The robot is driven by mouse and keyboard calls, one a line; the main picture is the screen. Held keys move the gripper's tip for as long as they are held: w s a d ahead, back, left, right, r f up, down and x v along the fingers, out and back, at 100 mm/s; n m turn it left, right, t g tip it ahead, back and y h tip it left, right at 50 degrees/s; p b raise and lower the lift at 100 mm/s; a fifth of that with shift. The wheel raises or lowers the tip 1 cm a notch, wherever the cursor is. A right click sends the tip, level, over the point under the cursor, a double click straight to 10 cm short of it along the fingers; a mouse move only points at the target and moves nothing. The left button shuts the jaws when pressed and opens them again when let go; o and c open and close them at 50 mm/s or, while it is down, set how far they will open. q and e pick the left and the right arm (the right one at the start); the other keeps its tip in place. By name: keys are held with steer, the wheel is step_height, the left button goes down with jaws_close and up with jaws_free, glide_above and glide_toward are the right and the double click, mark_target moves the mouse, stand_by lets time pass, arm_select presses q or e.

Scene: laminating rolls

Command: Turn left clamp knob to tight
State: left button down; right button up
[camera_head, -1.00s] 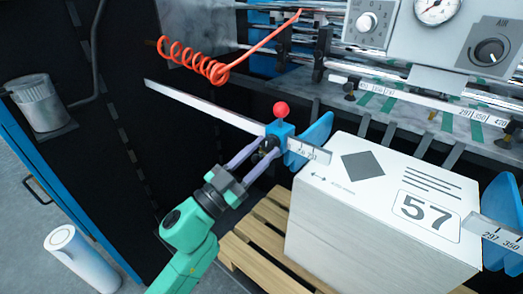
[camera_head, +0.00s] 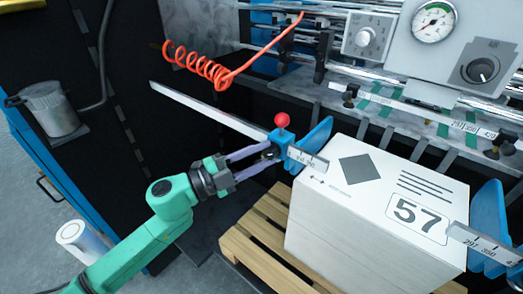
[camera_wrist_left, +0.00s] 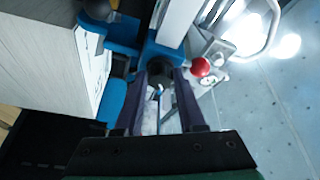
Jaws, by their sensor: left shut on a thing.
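The left clamp (camera_head: 281,138) is a blue block on a long metal scale bar (camera_head: 215,110), with a red ball (camera_head: 282,120) on top. Its small dark knob (camera_wrist_left: 159,70) lies between my left gripper's fingertips in the left wrist view. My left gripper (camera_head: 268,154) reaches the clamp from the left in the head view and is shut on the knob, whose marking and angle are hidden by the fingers. A blue side guide (camera_head: 314,143) stands beside the clamp, close to the paper stack. My right gripper is not in view.
The white paper stack (camera_head: 345,235) marked 57 sits on a wooden pallet (camera_head: 250,250). A second blue guide (camera_head: 487,220) stands at its right. An orange coiled hose (camera_head: 200,65) hangs above the bar. The machine panel (camera_head: 440,55) is at the back right.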

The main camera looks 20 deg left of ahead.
arm_select(q)
steer(key=m+p, duration=0.1)
steer(key=m, duration=0.1)
steer(key=m+g+y+p, duration=0.1)
steer(key=m+p, duration=0.1)
steer(key=shift+r, duration=0.35)
steer(key=shift+m+g+y+p, duration=0.4)
steer(key=shift+m+p, duration=0.25)
steer(key=shift+m, duration=0.45)
steer(key=c, duration=0.5)
jaws_free()
steer(key=shift+s+a+f, duration=0.15)
steer(key=shift+s+a, duration=0.2)
steer(key=b+v, duration=0.2)
steer(key=v, duration=1.1)
steer(key=shift+s+a+r+b, duration=0.15)
steer(key=shift+s+r+b, duration=0.05)
steer(key=shift+b, duration=0.15)
